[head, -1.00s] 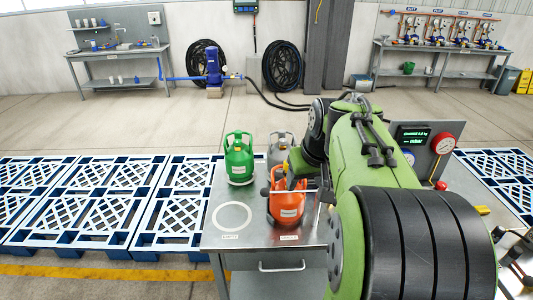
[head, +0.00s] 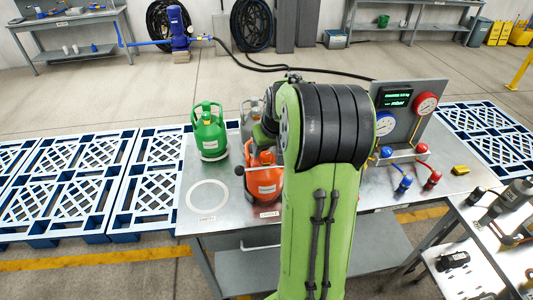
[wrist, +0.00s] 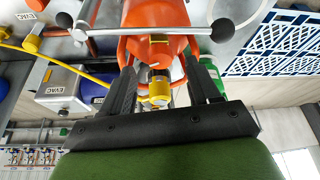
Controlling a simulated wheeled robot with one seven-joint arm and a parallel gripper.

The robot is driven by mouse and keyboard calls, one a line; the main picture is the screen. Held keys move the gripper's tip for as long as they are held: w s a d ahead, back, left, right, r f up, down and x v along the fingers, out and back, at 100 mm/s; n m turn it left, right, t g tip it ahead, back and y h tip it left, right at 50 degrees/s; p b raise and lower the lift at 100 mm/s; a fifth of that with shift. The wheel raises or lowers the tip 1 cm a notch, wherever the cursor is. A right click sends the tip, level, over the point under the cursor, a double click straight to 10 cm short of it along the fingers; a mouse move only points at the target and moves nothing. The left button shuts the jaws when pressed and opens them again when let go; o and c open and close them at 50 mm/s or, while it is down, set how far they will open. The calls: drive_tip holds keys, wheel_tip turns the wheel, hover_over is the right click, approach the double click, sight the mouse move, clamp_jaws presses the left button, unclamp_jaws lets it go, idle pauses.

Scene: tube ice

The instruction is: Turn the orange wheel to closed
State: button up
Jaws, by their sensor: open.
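An orange gas cylinder (head: 265,182) stands on the steel bench, partly hidden by my arm in the head view. The wrist view shows its orange collar (wrist: 127,48) and a yellow-brass valve fitting (wrist: 159,90) close up. A grey bar with black ball ends (wrist: 150,31) crosses in front of the orange body. I cannot clearly pick out an orange wheel from the other orange parts. My gripper (wrist: 163,80) is open, its dark fingers on either side of the brass fitting; contact cannot be told. In the head view the gripper is hidden behind my arm.
A green cylinder (head: 209,132) and a grey cylinder (head: 249,115) stand beside the orange one. A gauge panel (head: 408,104) with small blue and red valves is at right. An empty white ring (head: 209,196) marks the bench's left front. Blue pallets (head: 85,170) lie at left.

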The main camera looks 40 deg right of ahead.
sight(265, 154)
drive_tip(key=shift+x, duration=1.5)
drive_tip(key=shift+r, duration=0.1)
drive_tip(key=c, duration=1)
drive_tip(key=shift+c, duration=0.2)
drive_tip(key=shift+m, duration=0.3)
drive_tip(key=m+h, duration=0.1)
drive_tip(key=m, duration=0.1)
drive_tip(key=m+b, duration=0.1)
drive_tip(key=m, duration=0.1)
drive_tip(key=shift+w+a+g+h, duration=0.15)
drive_tip(key=shift+a+g+h, duration=0.05)
drive_tip(key=shift+g+h, duration=0.2)
drive_tip(key=m+g, duration=0.1)
drive_tip(key=m, duration=0.2)
drive_tip(key=m+g+h, duration=0.1)
drive_tip(key=m, duration=0.2)
drive_tip(key=shift+w, duration=0.15)
drive_tip(key=m+g, duration=0.1)
drive_tip(key=m, duration=0.1)
drive_tip(key=m+g+p, duration=0.1)
drive_tip(key=m, duration=0.2)
drive_tip(key=shift+w, duration=0.2)
drive_tip(key=shift+w+m+g+y+p, duration=0.15)
drive_tip(key=shift+m+g+p, duration=0.4)
drive_tip(key=shift+m, duration=0.85)
drive_tip(key=shift+m+g+y+p, duration=0.25)
drive_tip(key=shift+m+g+p, duration=0.25)
drive_tip(key=shift+m, duration=0.9)
